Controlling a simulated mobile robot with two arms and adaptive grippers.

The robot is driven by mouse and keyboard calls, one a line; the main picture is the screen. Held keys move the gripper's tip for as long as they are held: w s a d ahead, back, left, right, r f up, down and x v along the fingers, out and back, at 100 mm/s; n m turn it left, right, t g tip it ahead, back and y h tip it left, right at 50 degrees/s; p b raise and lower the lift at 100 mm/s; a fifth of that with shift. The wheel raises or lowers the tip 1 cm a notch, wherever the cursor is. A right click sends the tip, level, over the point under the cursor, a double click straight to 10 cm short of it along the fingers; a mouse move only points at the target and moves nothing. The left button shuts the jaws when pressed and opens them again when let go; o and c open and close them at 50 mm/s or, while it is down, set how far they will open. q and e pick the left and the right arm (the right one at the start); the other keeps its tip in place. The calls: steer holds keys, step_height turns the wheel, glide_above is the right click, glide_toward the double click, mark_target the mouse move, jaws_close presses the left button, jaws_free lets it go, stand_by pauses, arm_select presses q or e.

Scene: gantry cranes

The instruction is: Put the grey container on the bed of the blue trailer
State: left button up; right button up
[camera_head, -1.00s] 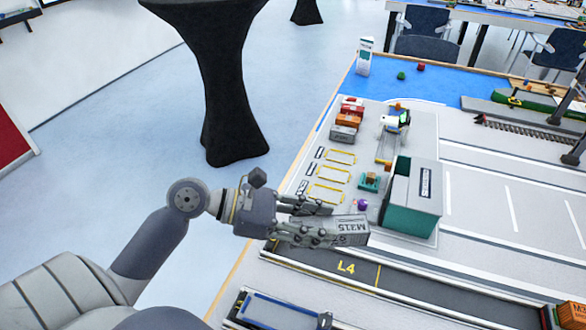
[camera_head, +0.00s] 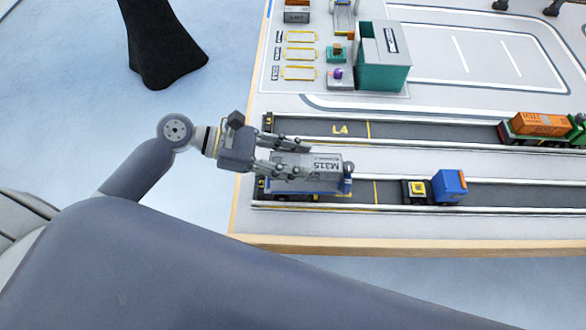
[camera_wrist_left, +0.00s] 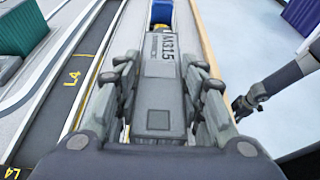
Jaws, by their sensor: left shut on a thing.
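The grey container (camera_head: 322,168), marked M315, is held in my left gripper (camera_head: 305,160), whose fingers lie along its two long sides. In the left wrist view the container (camera_wrist_left: 160,85) lies lengthwise between the fingers (camera_wrist_left: 163,95). The blue trailer (camera_head: 325,188) shows as a blue edge directly below the container in the head view; the rest of its bed is hidden. I cannot tell whether the container touches the bed or hangs just above it. My right gripper (camera_wrist_left: 243,107) shows small at the right of the wrist view; its fingers are unclear.
A truck with a blue cab (camera_head: 450,187) stands in the same lane to the right. An orange container (camera_head: 540,124) sits on a vehicle in lane L4. A teal open box (camera_head: 383,70) stands behind. The table's wooden front edge (camera_head: 400,247) is close.

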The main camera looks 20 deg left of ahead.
arm_select(q)
step_height(320, 180, down, 2)
steer(key=shift+s+a+f, duration=0.1)
steer(key=shift+s+f, duration=0.05)
steer(key=shift+f, duration=0.8)
steer(key=o, duration=0.9)
steer(key=shift+o, duration=1.2)
steer(key=shift+a, duration=0.1)
steer(key=b+v, duration=0.1)
steer(key=v, duration=1)
steer(key=shift+a+r, duration=0.2)
steer(key=shift+a, duration=0.15)
arm_select(e)
steer(key=s, duration=0.1)
steer(key=s+a+f, duration=0.1)
steer(key=shift+s+a+f, duration=0.15)
steer(key=shift+s+a, duration=0.1)
steer(key=shift+s, duration=0.1)
arm_select(q)
steer(key=shift+s, duration=0.15)
arm_select(e)
steer(key=shift+a, duration=0.15)
